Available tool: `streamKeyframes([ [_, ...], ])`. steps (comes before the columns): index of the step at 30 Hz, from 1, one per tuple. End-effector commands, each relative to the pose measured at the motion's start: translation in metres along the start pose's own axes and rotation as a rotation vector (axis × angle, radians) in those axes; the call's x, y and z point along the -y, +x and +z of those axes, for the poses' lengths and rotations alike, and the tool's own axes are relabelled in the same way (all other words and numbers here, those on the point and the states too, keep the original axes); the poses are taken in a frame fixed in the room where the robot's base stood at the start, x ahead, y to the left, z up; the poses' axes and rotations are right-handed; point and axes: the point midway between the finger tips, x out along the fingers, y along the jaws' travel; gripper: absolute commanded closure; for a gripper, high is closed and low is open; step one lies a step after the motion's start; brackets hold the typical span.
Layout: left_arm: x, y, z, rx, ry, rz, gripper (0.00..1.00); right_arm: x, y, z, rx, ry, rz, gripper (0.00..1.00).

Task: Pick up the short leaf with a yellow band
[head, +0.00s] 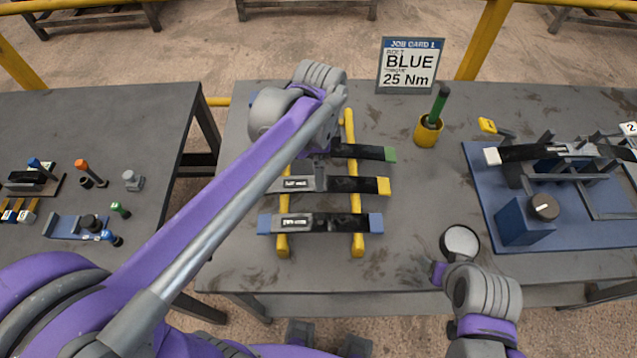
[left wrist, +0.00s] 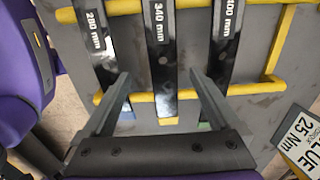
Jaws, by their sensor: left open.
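The leaf with the yellow band (head: 340,186) is a dark flat bar with a yellow end. It lies across two yellow rails (head: 357,222), between a green-ended leaf (head: 368,152) and a blue-ended leaf (head: 335,224). In the left wrist view the yellow-banded leaf (left wrist: 161,62) is the middle one, labelled 340 mm. My left gripper (left wrist: 158,77) is open, its fingers apart on either side of this leaf in the picture; contact cannot be told. In the head view my left arm hides part of the rack. My right arm is at lower right; its fingers are unclear.
A job card (head: 410,66) reading BLUE, 25 Nm stands at the back. A yellow cup (head: 427,133) holds a green-handled tool. A blue board (head: 490,205) with a fixture is at right, near a round grey dish (head: 460,241). A side table (head: 150,115) with small parts is at left.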

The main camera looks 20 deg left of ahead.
Motion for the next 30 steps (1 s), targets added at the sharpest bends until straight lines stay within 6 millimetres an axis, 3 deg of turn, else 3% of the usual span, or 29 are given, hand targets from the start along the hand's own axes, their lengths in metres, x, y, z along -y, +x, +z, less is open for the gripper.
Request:
streamKeyframes([
  [7,0.001,0.021,-0.001,0.000,-0.001,0.000,0.05,0.000,0.001,0.001,0.001,0.000,0.000,0.38],
  [15,0.005,0.060,-0.003,0.000,-0.001,0.000,0.05,0.000,0.002,0.002,0.001,0.000,0.000,0.38],
  [24,0.005,0.066,-0.003,0.000,-0.001,-0.001,0.05,0.000,0.002,0.002,0.001,0.000,0.000,0.38],
  [25,0.005,0.066,-0.003,0.000,-0.001,-0.001,0.07,0.000,0.002,0.002,0.001,0.000,0.000,0.38],
  [30,0.005,0.066,-0.003,0.000,-0.001,-0.001,0.37,0.000,0.002,0.002,0.001,0.000,0.000,0.38],
])
